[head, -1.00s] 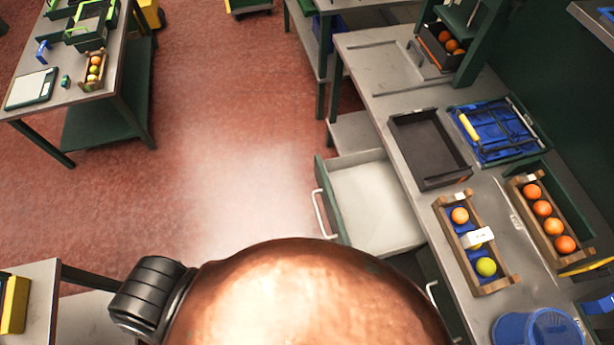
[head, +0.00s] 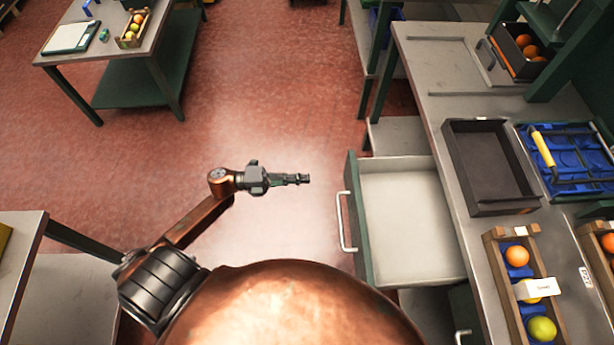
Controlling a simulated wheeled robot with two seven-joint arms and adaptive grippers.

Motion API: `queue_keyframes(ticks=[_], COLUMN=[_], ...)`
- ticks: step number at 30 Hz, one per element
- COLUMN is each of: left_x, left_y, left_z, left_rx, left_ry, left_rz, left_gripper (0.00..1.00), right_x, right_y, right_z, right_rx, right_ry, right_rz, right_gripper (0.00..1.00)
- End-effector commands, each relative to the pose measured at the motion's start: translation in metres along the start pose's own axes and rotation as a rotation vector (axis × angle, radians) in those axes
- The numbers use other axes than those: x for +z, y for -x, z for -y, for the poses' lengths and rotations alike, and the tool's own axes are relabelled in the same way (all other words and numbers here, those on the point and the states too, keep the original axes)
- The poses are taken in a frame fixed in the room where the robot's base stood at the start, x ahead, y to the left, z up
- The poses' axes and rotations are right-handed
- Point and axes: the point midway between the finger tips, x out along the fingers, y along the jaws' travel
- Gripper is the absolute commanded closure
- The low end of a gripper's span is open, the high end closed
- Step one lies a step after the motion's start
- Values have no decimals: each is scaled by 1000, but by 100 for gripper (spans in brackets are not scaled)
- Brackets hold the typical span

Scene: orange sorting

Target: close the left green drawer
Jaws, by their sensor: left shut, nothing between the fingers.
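The left green drawer (head: 412,222) stands pulled out from under the workbench, with a pale empty inside and a green front panel (head: 357,215). A white bar handle (head: 343,222) is on that front. My left gripper (head: 304,179) is shut and empty. It points right toward the drawer front, a short way left of the handle and apart from it. My right gripper is not in view.
The grey workbench (head: 450,95) holds a black tray (head: 490,165), a blue crate (head: 570,165) and wooden boxes with fruit (head: 525,290). Another handle (head: 463,338) shows below. Open red floor (head: 270,90) lies left of the drawer. A side table (head: 20,250) stands at lower left.

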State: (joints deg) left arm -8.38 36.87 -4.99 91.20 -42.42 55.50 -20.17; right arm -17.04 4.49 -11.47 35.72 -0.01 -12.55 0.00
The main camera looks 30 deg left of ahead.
Motion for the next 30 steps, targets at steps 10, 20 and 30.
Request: queue_keyframes(ticks=[10, 20, 30], left_x=[1, 1, 1], left_y=[-72, -110, -114], left_z=[0, -1, -1], left_rx=[-4, -1, 0], left_ry=[2, 4, 4], left_rz=[1, 3, 4], left_gripper=[100, 100, 100], right_x=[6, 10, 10], right_y=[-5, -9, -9], right_z=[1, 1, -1], right_rx=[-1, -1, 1], right_ry=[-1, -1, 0], right_rz=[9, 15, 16], right_gripper=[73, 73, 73])
